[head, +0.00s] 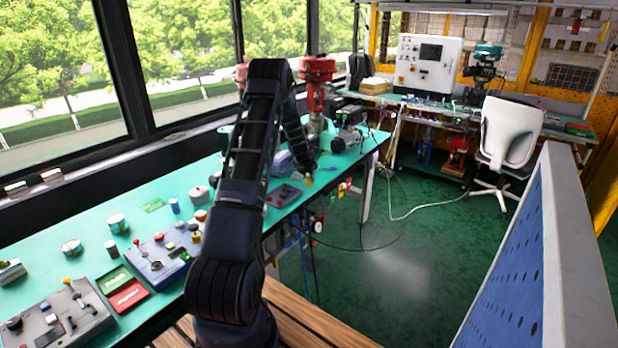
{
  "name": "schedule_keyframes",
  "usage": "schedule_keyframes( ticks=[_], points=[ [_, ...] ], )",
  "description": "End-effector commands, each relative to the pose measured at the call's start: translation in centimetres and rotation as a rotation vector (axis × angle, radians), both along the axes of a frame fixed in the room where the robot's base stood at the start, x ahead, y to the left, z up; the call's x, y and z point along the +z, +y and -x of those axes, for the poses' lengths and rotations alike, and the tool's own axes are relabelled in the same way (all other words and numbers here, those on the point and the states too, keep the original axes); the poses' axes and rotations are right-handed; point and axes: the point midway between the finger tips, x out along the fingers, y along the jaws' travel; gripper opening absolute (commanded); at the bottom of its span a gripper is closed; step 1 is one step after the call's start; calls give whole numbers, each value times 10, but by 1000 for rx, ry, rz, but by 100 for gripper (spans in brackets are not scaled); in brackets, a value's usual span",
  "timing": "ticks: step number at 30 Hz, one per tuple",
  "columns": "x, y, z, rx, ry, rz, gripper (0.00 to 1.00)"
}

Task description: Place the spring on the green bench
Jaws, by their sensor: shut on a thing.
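The green bench (92,227) runs along the windows from the lower left toward the back. My arm stands in front of it, bends at the top and reaches down over its far part. My gripper (307,172) is small in the view, low over the bench near its front edge. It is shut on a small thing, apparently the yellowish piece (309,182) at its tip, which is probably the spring. It is too small to make out coils or whether it touches the bench top.
Control boxes with levers (60,318) and (160,258), green and red trays (127,295) and several small tins stand on the near bench. A red valve actuator (316,75) stands behind my gripper. A blue perforated panel (520,270) is at right, a white chair (510,130) farther back.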

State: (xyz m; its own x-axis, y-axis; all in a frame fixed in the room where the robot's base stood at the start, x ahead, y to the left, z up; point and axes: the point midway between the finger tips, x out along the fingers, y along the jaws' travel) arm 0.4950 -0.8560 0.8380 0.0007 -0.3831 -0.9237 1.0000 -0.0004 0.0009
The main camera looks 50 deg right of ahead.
Motion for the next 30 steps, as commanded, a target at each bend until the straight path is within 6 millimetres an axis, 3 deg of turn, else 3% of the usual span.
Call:
schedule_keyframes(
  ticks=[4,5,8,20,30],
  points=[
    [-3,0,0,0,0,0,7],
    [-3,0,0,0,0,0,34],
    [-3,0,0,0,0,0,53],
    [3,1,0,0,0,0,53],
    [52,20,1,-1,0,1,53]
  ],
)
